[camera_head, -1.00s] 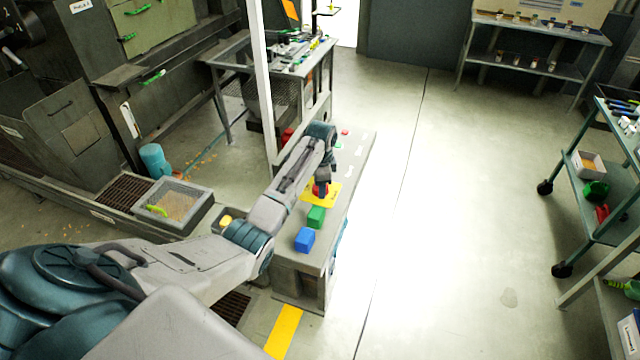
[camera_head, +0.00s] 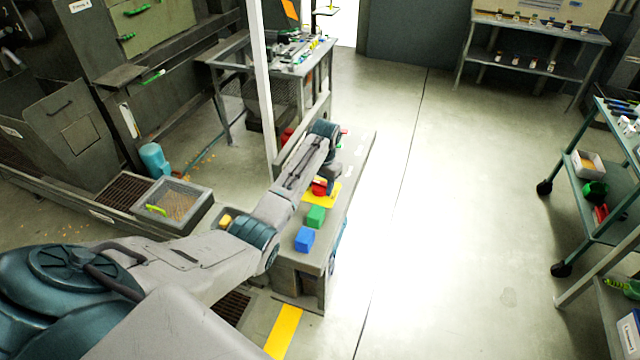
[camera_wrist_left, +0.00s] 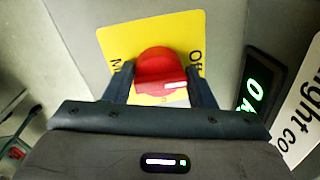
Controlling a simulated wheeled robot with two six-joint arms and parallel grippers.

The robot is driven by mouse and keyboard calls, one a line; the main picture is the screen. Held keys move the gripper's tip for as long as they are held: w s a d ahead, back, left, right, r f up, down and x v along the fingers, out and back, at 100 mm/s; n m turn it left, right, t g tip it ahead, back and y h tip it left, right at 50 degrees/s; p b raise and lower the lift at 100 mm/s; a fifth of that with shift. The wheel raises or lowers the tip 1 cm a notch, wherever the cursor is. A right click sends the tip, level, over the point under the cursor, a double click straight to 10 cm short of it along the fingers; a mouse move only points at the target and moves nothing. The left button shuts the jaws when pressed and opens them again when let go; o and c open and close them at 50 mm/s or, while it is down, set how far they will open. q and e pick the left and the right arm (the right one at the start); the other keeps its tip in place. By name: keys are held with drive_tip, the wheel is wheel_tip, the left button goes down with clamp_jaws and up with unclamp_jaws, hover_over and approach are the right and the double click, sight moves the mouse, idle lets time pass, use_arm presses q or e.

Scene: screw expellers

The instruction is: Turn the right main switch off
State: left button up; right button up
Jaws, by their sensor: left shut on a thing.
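The right main switch is a red rotary knob (camera_wrist_left: 155,72) on a yellow plate (camera_wrist_left: 188,27) in the left wrist view. A white mark on the knob lies nearly level and points right. Partly hidden lettering beginning "Of" shows at the plate's upper right, and an "M" at its left. My left gripper (camera_wrist_left: 162,88) is shut on the knob, one dark finger on each side. In the head view the red knob (camera_head: 319,187) and yellow plate (camera_head: 332,193) sit on the console top, partly hidden by my left arm. My right gripper is not in view.
A green block-shaped part (camera_head: 316,216) and a blue one (camera_head: 305,239) stand on the grey console (camera_head: 350,165) nearer me. A lit green display (camera_wrist_left: 254,90) is right of the plate. A pale post (camera_head: 262,90) rises beside my arm.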

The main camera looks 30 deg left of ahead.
sight(324, 185)
use_arm(q)
drive_tip(key=shift+d+f+n, duration=0.15)
drive_tip(key=shift+n, duration=0.25)
drive_tip(key=o, duration=0.9)
drive_tip(key=r+b, duration=0.1)
drive_tip(key=r, duration=0.2)
drive_tip(key=r+b, duration=0.1)
drive_tip(key=r, duration=0.3)
drive_tip(key=d+r+b, duration=0.1)
drive_tip(key=r, duration=0.2)
drive_tip(key=shift+w+r, duration=0.1)
drive_tip(key=shift+r, duration=0.4)
drive_tip(key=shift+f, duration=0.15)
